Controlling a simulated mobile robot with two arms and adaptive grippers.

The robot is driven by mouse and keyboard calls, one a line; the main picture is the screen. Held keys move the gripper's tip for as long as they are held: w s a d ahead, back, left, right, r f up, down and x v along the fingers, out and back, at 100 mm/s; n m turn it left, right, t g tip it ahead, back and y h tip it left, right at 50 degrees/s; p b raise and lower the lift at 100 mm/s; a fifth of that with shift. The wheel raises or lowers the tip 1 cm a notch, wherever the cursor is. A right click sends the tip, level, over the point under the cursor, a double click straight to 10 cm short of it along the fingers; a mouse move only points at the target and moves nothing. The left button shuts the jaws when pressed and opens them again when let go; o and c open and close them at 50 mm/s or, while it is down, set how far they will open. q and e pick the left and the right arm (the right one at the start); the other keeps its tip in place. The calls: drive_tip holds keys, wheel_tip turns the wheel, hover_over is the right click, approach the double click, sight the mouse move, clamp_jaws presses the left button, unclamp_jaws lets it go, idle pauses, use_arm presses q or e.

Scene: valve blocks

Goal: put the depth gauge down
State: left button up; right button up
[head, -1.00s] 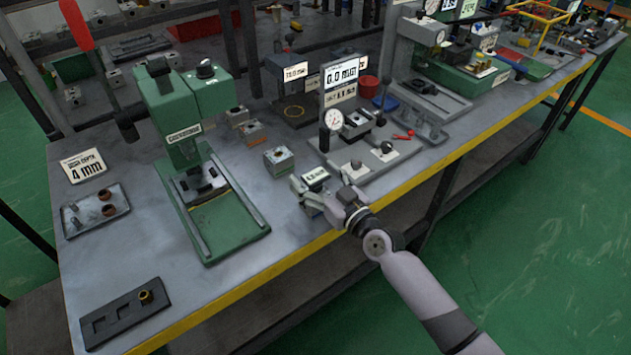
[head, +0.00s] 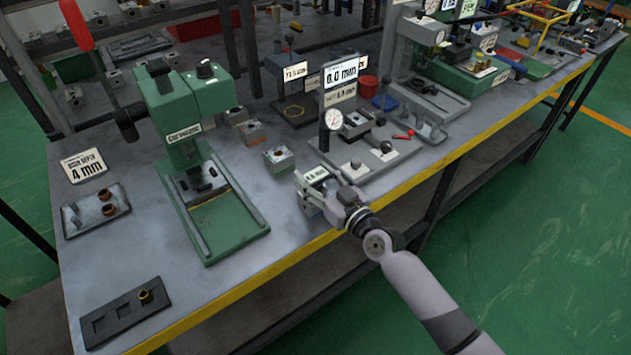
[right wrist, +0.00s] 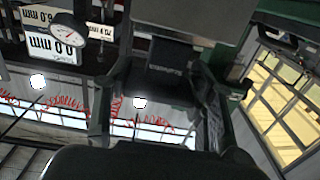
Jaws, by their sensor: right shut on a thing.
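My right gripper (head: 320,196) is at the front edge of the bench, in front of the dial-gauge stand. It is shut on the depth gauge (head: 315,175), a small grey device with a white readout, held at or just above the bench top. I cannot tell whether its underside touches the bench. In the right wrist view, the two dark fingers (right wrist: 160,105) stand on either side of a dark body with a grey block above it. My left gripper is not in view.
A grey block (head: 279,159) stands just left of the gauge. The dial-gauge stand (head: 372,160) is close behind and right. A green press (head: 215,205) stands further left. Bare bench top lies between the press and the yellow front edge (head: 290,262).

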sight(315, 175)
drive_tip(key=shift+r, duration=0.15)
drive_tip(key=shift+c, duration=0.4)
drive_tip(key=shift+r, duration=0.2)
wheel_tip(315, 175, up, 6)
drive_tip(key=p, duration=0.3)
wheel_tip(315, 175, up, 13)
drive_tip(key=s+d+f+m+t+h, duration=0.1)
drive_tip(key=s+d+f+m+h, duration=0.2)
drive_tip(key=s+d, duration=0.6)
drive_tip(key=s+d+f+m+t+h, duration=0.2)
drive_tip(key=s+d+f+m+h, duration=0.2)
drive_tip(key=s, duration=1.1)
drive_tip(key=d+f+h+p, duration=0.1)
drive_tip(key=d+f+h, duration=0.2)
drive_tip(key=d, duration=0.3)
drive_tip(key=shift+f+h, duration=0.3)
drive_tip(key=shift+f, duration=0.05)
